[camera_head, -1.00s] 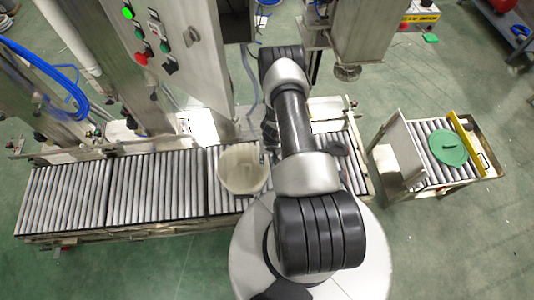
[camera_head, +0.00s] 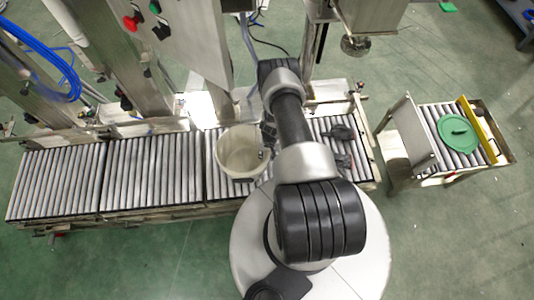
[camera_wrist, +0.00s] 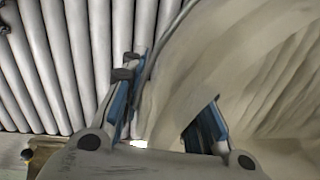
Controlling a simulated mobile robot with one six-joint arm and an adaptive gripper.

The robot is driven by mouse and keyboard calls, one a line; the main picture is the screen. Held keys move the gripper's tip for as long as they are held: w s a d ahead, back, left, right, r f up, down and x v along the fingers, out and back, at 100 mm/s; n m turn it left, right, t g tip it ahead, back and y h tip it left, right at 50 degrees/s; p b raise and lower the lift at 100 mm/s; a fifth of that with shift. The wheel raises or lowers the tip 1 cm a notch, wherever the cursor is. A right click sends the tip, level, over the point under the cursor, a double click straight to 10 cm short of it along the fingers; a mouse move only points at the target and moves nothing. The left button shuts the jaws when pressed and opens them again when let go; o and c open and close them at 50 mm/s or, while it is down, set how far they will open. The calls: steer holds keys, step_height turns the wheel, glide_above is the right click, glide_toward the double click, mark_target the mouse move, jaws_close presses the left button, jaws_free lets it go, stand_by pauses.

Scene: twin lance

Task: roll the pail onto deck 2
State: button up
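The pale cream pail (camera_head: 232,163) stands upright and open-topped on the rollers, left of my arm in the head view. It fills much of the wrist view's right side, its rim and wall (camera_wrist: 225,40) close up. My gripper (camera_wrist: 172,95) is open, its blue-padded fingers apart at the pail's rim. The right finger overlaps the pail's inside and the left finger is by its outer side; contact cannot be told. In the head view my arm mostly hides the gripper, and a small dark tip shows within the pail's right side. No deck number is readable.
The roller line has a far-left section (camera_head: 55,185), a section left of the pail (camera_head: 150,172), and rollers under and right of it. A separate roller stand (camera_head: 425,135) with a green lid (camera_head: 460,133) is across a floor gap. Machine columns and a control panel stand behind the line.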

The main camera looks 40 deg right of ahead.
steer(key=shift+c, duration=0.5)
jaws_close()
